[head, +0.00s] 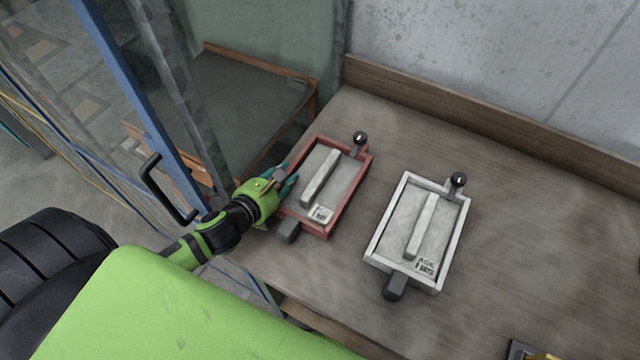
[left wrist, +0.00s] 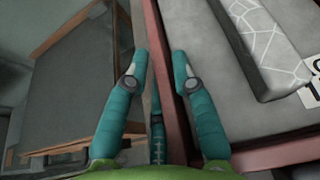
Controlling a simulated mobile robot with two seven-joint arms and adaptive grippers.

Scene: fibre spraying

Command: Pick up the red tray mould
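The red tray mould (head: 333,219) lies on the wooden table near its left edge. It has a red rim, a grey inside with a raised bar, a label, a black ball knob at the far end and a dark grip at the near end. My left gripper (head: 288,178) is at its left long side. In the left wrist view, the teal fingers (left wrist: 160,62) are apart, with the mould's red rim (left wrist: 176,110) running between and behind them. I cannot tell whether they touch it. My right gripper is not in view.
A similar white tray mould (head: 376,235) lies to the right of the red one.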

